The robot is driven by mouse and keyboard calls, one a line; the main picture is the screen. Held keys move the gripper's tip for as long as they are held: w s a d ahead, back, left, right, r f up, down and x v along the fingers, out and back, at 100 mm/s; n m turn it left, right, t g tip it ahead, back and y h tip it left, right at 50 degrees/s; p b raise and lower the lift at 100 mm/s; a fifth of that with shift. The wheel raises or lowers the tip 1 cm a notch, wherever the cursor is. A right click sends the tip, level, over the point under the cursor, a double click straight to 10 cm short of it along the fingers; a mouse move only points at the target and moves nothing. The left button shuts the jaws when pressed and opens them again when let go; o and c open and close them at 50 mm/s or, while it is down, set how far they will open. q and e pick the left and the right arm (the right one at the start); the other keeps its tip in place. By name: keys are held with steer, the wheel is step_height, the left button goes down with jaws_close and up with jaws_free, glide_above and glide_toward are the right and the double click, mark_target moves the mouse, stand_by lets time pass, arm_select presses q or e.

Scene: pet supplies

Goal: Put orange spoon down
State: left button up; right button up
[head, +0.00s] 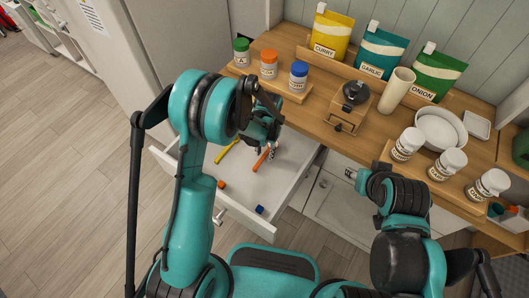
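An orange spoon (261,160) shows as a slanted bar over the floor of the open white drawer (290,168), its upper end at my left gripper. My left gripper (271,148) is low over the drawer, beside and partly over the spoon's upper end. The arm and gripper body hide part of the fingers, so I cannot tell whether they grip the spoon or whether it rests on the drawer floor. My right gripper (352,175) is in front of the cabinet, right of the drawer, away from the spoon; its fingers are too small to read.
A yellow utensil (228,151), an orange block (221,184) and a blue block (259,209) lie in the drawer. The wooden counter (318,112) behind holds jars, spice pouches, a grinder (350,105) and bowls (440,130). The drawer's front middle is clear.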

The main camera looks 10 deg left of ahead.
arm_select(q)
step_height(320, 180, up, 10)
steer(key=w+r+p, duration=0.1)
steer(key=p, duration=0.3)
step_height(320, 180, up, 12)
steer(key=n+t, duration=0.2)
steer(key=t, duration=0.1)
glide_above(266, 153)
steer(key=s+a, duration=0.4)
steer(key=s, duration=0.2)
steer(key=s+a+r+n+t, duration=0.1)
steer(key=s+a+r+t, duration=0.1)
steer(key=s, duration=0.3)
steer(key=s+a+r+n+t, duration=0.1)
steer(key=s+r+t, duration=0.1)
steer(key=s, duration=0.3)
steer(key=shift+s+a+r+t, duration=0.2)
steer(key=shift+a+r+t, duration=0.2)
steer(key=shift+t, duration=0.3)
arm_select(e)
step_height(266, 153, up, 4)
steer(key=shift+r, duration=0.1)
arm_select(q)
steer(key=shift+f, duration=0.2)
arm_select(e)
steer(key=shift+f, duration=0.2)
steer(key=shift+c, duration=0.2)
